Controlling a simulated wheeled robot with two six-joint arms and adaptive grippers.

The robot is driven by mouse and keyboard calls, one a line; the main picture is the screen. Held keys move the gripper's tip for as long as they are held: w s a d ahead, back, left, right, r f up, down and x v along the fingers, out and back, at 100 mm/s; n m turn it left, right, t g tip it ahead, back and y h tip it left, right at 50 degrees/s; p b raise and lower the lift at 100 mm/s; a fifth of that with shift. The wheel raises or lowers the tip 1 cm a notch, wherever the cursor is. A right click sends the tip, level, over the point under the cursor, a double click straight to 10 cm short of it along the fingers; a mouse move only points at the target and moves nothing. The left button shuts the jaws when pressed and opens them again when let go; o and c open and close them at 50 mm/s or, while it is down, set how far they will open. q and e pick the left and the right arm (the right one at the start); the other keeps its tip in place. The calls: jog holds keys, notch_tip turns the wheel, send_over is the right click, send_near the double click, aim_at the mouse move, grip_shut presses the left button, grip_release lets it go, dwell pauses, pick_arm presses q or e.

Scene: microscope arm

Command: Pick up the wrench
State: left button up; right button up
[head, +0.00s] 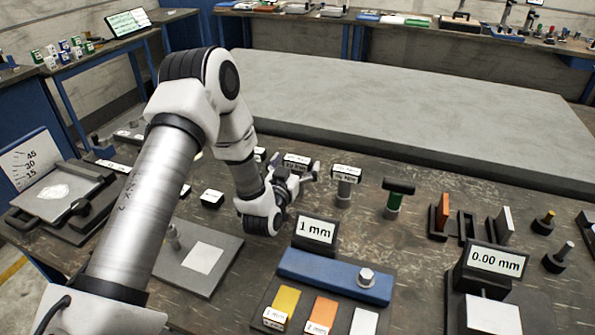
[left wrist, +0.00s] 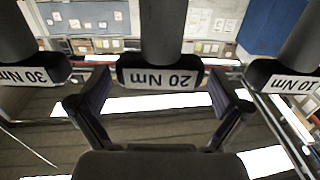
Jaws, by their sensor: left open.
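Several upright dark-topped tools with Nm labels stand in a row behind my left gripper; I cannot tell which is meant by the wrench. The one marked 20 Nm (head: 297,159) is partly hidden by my gripper in the head view. In the left wrist view, upside down, its label (left wrist: 160,77) sits in the middle, between the fingers. My left gripper (head: 303,177) is open and empty, also in the left wrist view (left wrist: 157,95). The 10 Nm one (head: 346,173) stands to its right. The 30 Nm label shows in the left wrist view (left wrist: 30,76). My right gripper is not in view.
A blue block (head: 330,278) and a 1 mm sign (head: 315,232) stand in front. A 0.00 mm gauge (head: 494,262) is at front right. A grey plate (head: 226,243) lies below my arm.

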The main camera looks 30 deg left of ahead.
pick_arm(q)
jog(key=shift+w+a, duration=0.1)
jog(key=shift+w, duration=0.4)
jog(key=shift+s, duration=0.1)
jog(key=c, duration=1.4)
